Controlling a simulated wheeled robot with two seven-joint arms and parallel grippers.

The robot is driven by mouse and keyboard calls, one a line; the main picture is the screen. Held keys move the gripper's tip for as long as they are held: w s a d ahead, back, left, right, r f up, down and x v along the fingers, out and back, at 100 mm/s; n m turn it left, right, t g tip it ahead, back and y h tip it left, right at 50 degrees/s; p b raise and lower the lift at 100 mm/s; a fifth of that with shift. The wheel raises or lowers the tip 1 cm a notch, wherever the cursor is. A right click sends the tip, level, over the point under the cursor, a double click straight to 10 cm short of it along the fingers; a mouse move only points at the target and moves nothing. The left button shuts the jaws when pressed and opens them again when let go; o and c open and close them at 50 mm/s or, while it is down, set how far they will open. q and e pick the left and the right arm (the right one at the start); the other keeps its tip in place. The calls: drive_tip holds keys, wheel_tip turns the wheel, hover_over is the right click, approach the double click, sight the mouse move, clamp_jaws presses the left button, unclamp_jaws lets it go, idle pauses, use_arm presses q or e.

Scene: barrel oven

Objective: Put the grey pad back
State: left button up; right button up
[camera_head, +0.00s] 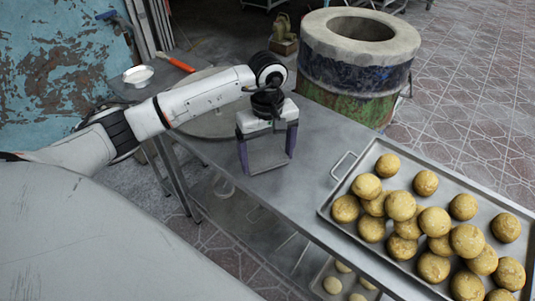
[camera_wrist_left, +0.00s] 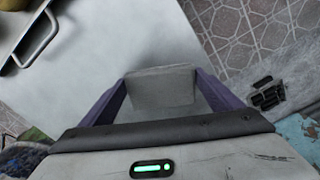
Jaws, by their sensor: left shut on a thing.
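The grey pad (camera_wrist_left: 160,90) is a plain block between the two purple fingers of my left gripper in the left wrist view. My left gripper (camera_head: 268,165) points down over the metal table (camera_head: 325,140) in the head view, left of the bun tray and in front of the barrel oven. It is shut on the pad; the pad shows only faintly there, grey against grey. I cannot tell whether the pad touches the table. My right gripper is not in view.
A metal tray (camera_head: 329,205) heaped with several round buns stands at the right, its handle (camera_head: 343,165) facing my gripper. The barrel oven (camera_head: 355,75) stands behind. A round board (camera_head: 215,125) lies behind my left arm, with a white bowl (camera_head: 138,74) and a red-handled tool (camera_head: 176,62) farther back.

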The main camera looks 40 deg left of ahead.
sight(268, 159)
use_arm(q)
drive_tip(key=shift+f, duration=0.15)
drive_tip(key=o, duration=0.8)
drive_tip(key=shift+o, duration=0.2)
wheel_tip(268, 159, up, 12)
drive_tip(key=b, duration=0.1)
drive_tip(key=shift+r, duration=0.2)
